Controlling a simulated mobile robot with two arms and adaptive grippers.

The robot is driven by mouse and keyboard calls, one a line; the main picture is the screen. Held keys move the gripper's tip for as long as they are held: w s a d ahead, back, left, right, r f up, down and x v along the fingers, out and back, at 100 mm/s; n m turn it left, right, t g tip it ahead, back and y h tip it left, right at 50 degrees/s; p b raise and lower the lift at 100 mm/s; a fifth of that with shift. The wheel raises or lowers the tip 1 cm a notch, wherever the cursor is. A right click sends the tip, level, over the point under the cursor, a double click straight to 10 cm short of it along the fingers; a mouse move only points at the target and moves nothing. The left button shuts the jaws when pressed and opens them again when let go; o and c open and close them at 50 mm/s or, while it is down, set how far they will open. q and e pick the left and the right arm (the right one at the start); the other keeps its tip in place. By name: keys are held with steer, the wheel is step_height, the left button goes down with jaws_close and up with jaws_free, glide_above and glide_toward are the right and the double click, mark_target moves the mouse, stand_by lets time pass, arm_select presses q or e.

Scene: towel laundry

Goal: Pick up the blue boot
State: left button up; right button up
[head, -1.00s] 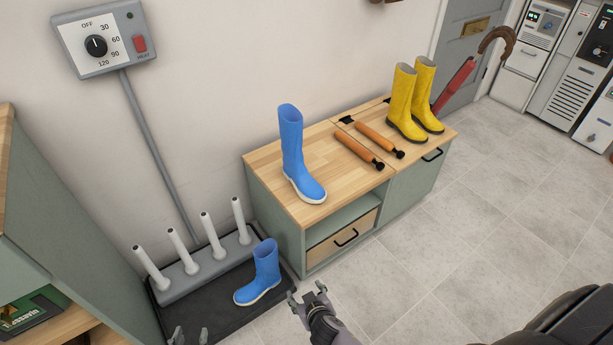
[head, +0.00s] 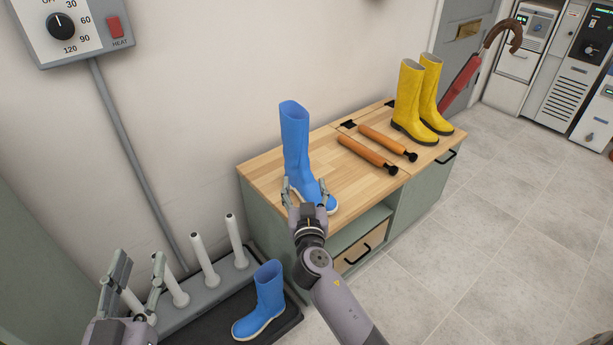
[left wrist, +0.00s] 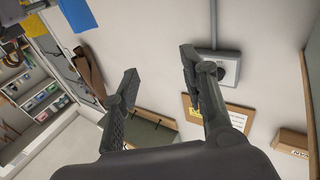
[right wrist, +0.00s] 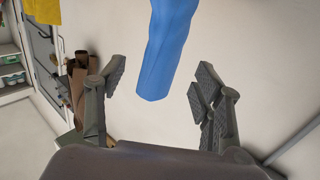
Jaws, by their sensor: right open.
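A tall blue boot (head: 296,142) stands upright on the wooden top of the low cabinet (head: 370,182). It also shows in the right wrist view (right wrist: 168,45), between and beyond the fingertips. My right gripper (head: 305,190) is open in front of the boot's foot, overlapping it in the head view; I cannot tell whether it touches. A second blue boot (head: 266,298) stands on the dark tray (head: 272,331) on the floor. My left gripper (head: 140,268) is open and empty at lower left. Its open fingers also show in the left wrist view (left wrist: 158,85).
Two orange-handled rods (head: 368,153) lie on the cabinet, right of the boot. Yellow boots (head: 410,100) and a red umbrella (head: 460,82) are further right. A rack with white pegs (head: 203,258) stands by the wall. Floor at right is clear.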

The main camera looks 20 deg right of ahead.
mark_target(303, 160)
steer(key=x, duration=0.5)
steer(key=shift+w, duration=0.2)
steer(key=b+x, duration=0.1)
steer(key=x, duration=0.3)
steer(key=shift+w+d+f, duration=0.2)
steer(key=shift+w+d, duration=0.05)
steer(key=shift+w, duration=0.35)
arm_select(q)
steer(key=r+t, duration=0.2)
steer(key=r, duration=0.1)
steer(key=s+r+t+h, duration=0.1)
steer(key=r, duration=0.1)
steer(key=shift+d+r, duration=0.15)
steer(key=shift+d, duration=0.05)
arm_select(e)
steer(key=shift+c, duration=0.5)
steer(key=shift+d, duration=0.1)
jaws_close()
steer(key=shift+r, duration=0.1)
